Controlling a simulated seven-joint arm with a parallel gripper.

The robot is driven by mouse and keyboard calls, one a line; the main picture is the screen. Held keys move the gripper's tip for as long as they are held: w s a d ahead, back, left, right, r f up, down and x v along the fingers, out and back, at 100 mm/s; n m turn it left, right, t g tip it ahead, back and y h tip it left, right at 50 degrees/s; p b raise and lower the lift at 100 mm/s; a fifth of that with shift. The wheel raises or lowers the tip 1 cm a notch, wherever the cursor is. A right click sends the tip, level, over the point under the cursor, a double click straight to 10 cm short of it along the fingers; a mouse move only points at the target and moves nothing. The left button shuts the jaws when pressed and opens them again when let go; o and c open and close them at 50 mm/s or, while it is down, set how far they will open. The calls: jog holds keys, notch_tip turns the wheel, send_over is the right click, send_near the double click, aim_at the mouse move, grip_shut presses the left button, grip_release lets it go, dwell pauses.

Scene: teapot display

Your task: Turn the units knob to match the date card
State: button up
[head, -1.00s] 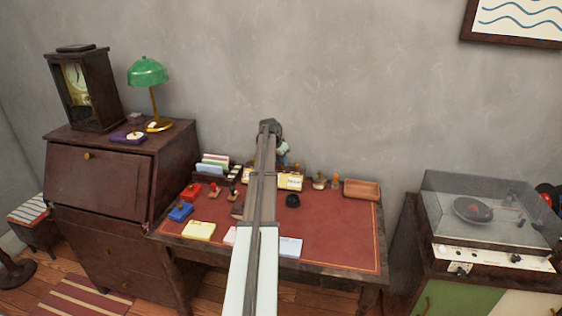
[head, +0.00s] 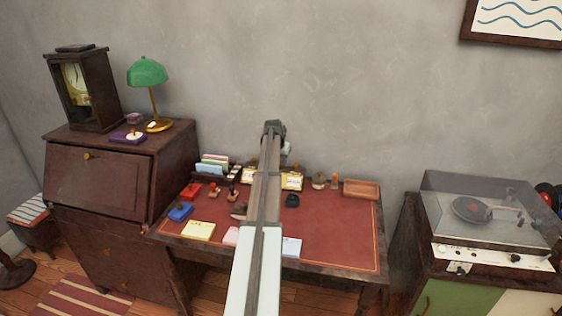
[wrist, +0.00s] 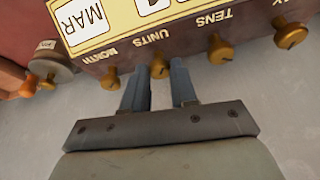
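The date calendar (wrist: 130,48) fills the top of the wrist view, a dark red-brown box with yellow-framed cards, one reading MAR. Brass knobs run along it, labelled MONTH, UNITS and TENS, with another at the right edge. The units knob (wrist: 158,68) sits between the two blue-grey fingers of my gripper (wrist: 160,72), which stand apart on either side of it. Contact with the knob is not clear. In the head view my arm hides the calendar's middle; its right part (head: 292,181) shows. I cannot single out the date card.
The month knob (wrist: 110,78) is just left of my fingers, and the tens knob (wrist: 220,50) is to the right. On the red desk top (head: 335,225) lie stamps, a yellow pad (head: 198,230) and a wooden tray (head: 361,189). The desk's right side is clear.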

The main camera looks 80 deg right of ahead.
jog(key=o, duration=0.5)
jog(key=shift+c, duration=0.2)
jog(key=s+v, duration=0.1)
jog(key=v, duration=1.2)
jog(key=shift+w+r, duration=0.45)
jog(key=shift+w, duration=0.05)
